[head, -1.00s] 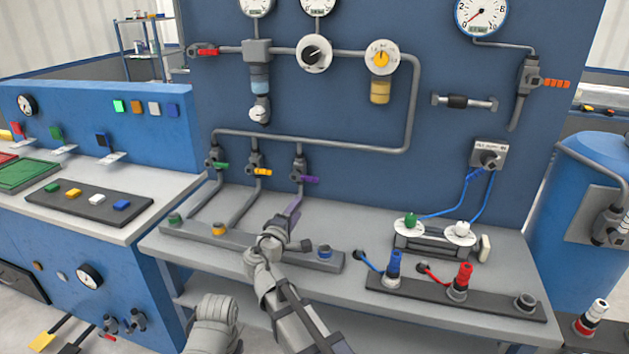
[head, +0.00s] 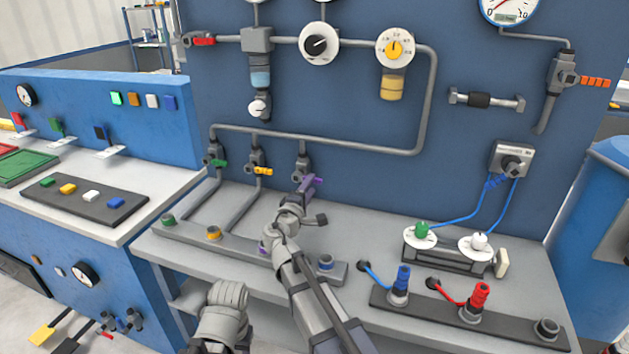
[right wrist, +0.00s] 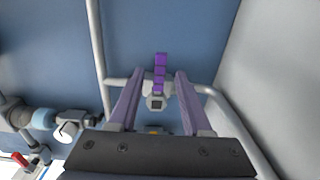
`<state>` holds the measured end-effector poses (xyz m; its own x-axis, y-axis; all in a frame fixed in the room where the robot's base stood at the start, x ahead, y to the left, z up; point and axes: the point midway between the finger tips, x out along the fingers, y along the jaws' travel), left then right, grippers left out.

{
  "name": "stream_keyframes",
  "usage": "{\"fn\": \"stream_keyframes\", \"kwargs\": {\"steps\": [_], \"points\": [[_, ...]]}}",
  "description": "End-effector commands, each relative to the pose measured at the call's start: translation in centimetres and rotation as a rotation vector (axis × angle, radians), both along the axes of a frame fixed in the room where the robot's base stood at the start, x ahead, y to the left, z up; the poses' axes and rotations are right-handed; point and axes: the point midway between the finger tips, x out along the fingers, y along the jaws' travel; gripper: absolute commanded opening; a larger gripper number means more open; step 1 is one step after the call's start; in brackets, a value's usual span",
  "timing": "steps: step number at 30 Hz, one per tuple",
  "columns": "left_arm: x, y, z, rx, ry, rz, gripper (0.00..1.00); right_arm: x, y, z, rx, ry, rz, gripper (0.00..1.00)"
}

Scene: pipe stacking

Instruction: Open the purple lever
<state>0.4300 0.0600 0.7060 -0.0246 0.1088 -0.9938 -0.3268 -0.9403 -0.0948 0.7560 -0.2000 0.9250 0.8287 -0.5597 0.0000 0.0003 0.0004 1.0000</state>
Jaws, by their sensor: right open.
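The purple lever (head: 316,181) sits on the third small valve from the left, on a vertical pipe in front of the blue wall panel. In the right wrist view the purple lever (right wrist: 160,72) stands upright between my fingers. My right gripper (head: 305,187) is open at the lever, its fingers partly merging with the valve in the head view. In the right wrist view the right gripper (right wrist: 156,84) has one finger on each side of the lever, with gaps visible. Contact cannot be told.
A green-handled valve (head: 219,163) and a yellow-handled valve (head: 263,171) are left of the purple one. A grey pipe (head: 330,143) runs just above. The bench (head: 365,240) carries blue and red connectors to the right. The bench surface behind my arm is partly clear.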

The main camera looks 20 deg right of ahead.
Motion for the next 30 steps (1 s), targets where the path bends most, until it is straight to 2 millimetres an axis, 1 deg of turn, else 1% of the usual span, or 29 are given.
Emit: {"fn": "stream_keyframes", "kwargs": {"steps": [1, 3, 9, 20, 30], "points": [[0.0, 0.0, 0.0, 0.0, 0.0, 0.0, 0.5, 1.0, -0.5, 0.0, 0.0, 0.0, -0.002, 0.49], [0.0, 0.0, 0.0, 0.0, 0.0, 0.0, 0.5, 1.7, -1.1, 0.0, 0.0, 0.0, -0.002, 0.49], [0.0, 0.0, 0.0, 0.0, 0.0, 0.0, 0.5, 3.2, -2.1, 0.0, 0.0, 0.0, -0.001, 0.49], [0.0, 0.0, 0.0, 0.0, 0.0, 0.0, 0.5, 3.4, -2.3, 0.0, 0.0, 0.0, 0.0, 0.49], [0.0, 0.0, 0.0, 0.0, 0.0, 0.0, 0.5, 3.4, -2.3, 0.0, 0.0, 0.0, 0.0, 0.12]]}}
